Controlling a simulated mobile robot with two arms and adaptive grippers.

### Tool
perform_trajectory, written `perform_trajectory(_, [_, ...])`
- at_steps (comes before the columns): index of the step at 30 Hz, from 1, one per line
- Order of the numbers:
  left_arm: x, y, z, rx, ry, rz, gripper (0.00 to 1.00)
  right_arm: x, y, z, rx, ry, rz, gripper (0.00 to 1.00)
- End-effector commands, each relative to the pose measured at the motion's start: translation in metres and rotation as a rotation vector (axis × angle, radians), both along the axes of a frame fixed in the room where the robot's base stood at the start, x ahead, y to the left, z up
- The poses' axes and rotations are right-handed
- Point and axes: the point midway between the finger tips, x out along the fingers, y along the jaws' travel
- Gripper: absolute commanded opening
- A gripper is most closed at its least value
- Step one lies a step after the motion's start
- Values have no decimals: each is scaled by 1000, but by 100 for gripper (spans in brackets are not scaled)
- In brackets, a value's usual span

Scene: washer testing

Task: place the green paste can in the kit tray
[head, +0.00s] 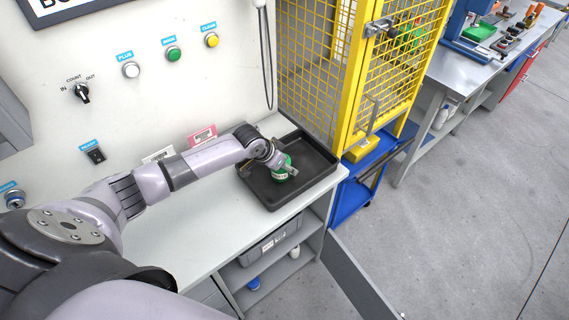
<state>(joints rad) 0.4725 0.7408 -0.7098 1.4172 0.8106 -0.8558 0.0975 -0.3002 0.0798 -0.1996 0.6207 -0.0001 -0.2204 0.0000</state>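The green paste can (281,175), green with a pale band, is at the black kit tray (318,160) on the bench, over the tray's floor in the picture. My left gripper (288,168) is right at the can and covers part of it. I cannot tell whether its fingers are closed on the can or spread around it, nor whether the can rests on the tray floor. My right gripper is not in view.
A white panel with buttons and a knob (82,93) rises behind the bench. A yellow mesh cage (352,90) stands just right of the tray. Shelves below hold a grey bin (270,243). The bench front (215,225) is clear. Another workbench (465,70) stands far right.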

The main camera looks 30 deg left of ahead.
Motion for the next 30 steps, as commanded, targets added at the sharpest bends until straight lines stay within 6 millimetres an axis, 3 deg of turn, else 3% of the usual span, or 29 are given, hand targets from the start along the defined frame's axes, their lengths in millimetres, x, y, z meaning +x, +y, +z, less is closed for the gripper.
perform_trajectory(2, [0, 0, -3, 0, -1, 0, 15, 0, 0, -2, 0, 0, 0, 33])
perform_trajectory(3, [0, 0, -3, 0, 0, 0, 51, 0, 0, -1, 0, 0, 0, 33])
perform_trajectory(11, [0, 0, -2, 0, 0, 0, 69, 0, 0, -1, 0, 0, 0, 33])
perform_trajectory(23, [0, 1, 3, 0, -1, 1, 70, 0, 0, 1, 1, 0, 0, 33])
perform_trajectory(30, [-19, 8, 32, 4, -2, -2, 70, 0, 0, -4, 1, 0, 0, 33])
